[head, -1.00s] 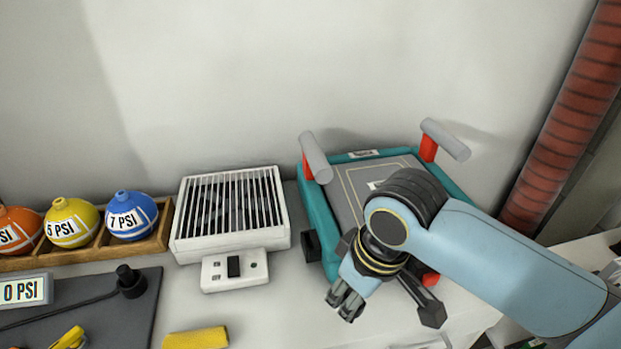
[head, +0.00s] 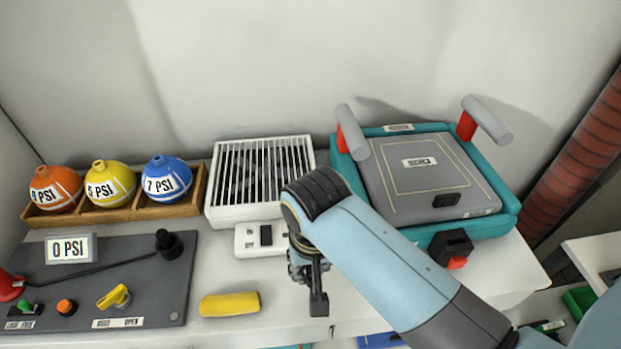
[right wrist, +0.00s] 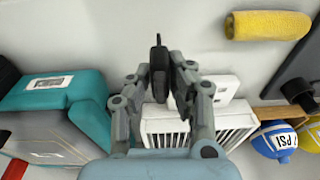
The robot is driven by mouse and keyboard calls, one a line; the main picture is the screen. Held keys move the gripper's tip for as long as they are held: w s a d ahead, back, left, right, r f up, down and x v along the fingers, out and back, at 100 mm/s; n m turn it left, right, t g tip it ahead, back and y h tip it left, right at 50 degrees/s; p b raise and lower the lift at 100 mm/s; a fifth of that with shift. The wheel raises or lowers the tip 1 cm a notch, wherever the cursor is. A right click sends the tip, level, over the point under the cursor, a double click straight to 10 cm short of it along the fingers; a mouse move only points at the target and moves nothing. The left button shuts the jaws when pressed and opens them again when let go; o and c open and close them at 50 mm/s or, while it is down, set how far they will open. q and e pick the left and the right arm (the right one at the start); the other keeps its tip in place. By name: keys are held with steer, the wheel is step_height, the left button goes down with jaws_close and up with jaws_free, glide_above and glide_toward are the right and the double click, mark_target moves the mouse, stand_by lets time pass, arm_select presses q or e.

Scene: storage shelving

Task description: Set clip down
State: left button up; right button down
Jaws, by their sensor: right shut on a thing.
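The clip (right wrist: 158,78) is a thin dark piece in the right wrist view. My right gripper (right wrist: 161,68) is shut on it, with a finger on either side. In the head view my right gripper (head: 299,272) is in front of the white slatted box, right of the yellow block. My left gripper is not in view.
The teal press (head: 507,205) with two grey handles stands right. The white slatted box (head: 262,212) is at the back. A yellow block (head: 230,304) lies near the front, right of a grey control panel (head: 140,262). A wooden rack (head: 140,212) holds coloured balls.

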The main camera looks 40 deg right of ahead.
step_height(320, 180, down, 4)
steer(key=shift+a+r, duration=0.1)
steer(key=shift+r, duration=0.15)
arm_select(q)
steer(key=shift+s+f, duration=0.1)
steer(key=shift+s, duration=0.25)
arm_select(e)
steer(key=shift+f, duration=0.3)
steer(key=shift+f, duration=0.1)
steer(key=c, duration=1.2)
jaws_free()
